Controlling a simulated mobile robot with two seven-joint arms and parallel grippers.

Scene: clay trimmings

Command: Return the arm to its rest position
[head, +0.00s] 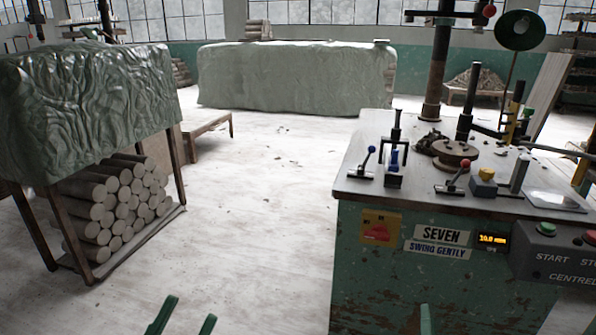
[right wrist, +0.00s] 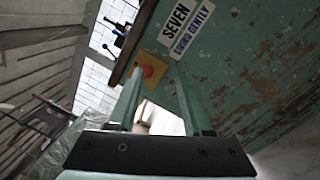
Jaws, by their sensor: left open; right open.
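My left gripper (head: 183,318) shows at the bottom edge of the head view, with two green fingers apart and nothing between them. It is over the pale floor, left of the machine bench. My right gripper (head: 426,320) shows only a green fingertip at the bottom edge, in front of the green machine bench (head: 270,235). In the right wrist view its two fingers (right wrist: 158,90) stand apart and hold nothing.
A draped rack with stacked clay rolls (head: 118,205) stands at left. A long draped block (head: 290,78) is at the back. The middle floor (head: 270,200) is clear.

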